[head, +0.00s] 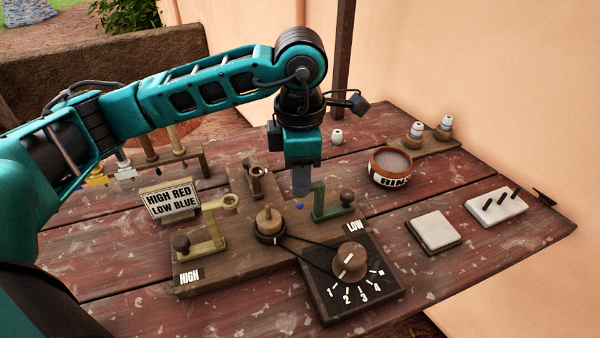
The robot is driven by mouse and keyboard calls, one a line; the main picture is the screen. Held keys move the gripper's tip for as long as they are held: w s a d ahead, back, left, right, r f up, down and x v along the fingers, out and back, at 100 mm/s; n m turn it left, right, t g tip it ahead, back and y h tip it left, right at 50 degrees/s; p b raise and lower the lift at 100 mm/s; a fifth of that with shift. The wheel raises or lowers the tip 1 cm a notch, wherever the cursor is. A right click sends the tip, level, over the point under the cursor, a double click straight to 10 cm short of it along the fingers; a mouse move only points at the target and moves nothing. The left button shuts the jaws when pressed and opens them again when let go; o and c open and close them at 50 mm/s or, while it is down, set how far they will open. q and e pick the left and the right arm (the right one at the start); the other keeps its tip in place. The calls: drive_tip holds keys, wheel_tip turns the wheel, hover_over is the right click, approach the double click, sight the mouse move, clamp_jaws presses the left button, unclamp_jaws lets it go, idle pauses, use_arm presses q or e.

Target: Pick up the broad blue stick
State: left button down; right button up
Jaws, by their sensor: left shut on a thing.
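My left gripper (301,185) points down over the wooden board in the middle of the table and is shut. A small blue tip (299,206) shows just below its fingers, likely the end of the blue stick. The rest of that stick is hidden by the fingers, so its width cannot be told. The tip is close above the board, between the central wooden knob and the green crank; I cannot tell whether it touches. My right gripper is not in view.
The board (215,281) carries HIGH and LOW cranks and a numbered dial (350,260). A sign (169,199) and a wooden rack (190,162) with hanging tools stand left. A RINSE-type bowl (390,165), a pale tile (433,230) and a white block (496,207) are right.

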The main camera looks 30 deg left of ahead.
use_arm(q)
drive_tip(key=shift+r, duration=0.1)
wheel_tip(320, 180, up, 20)
drive_tip(key=p, duration=0.3)
idle(0.5)
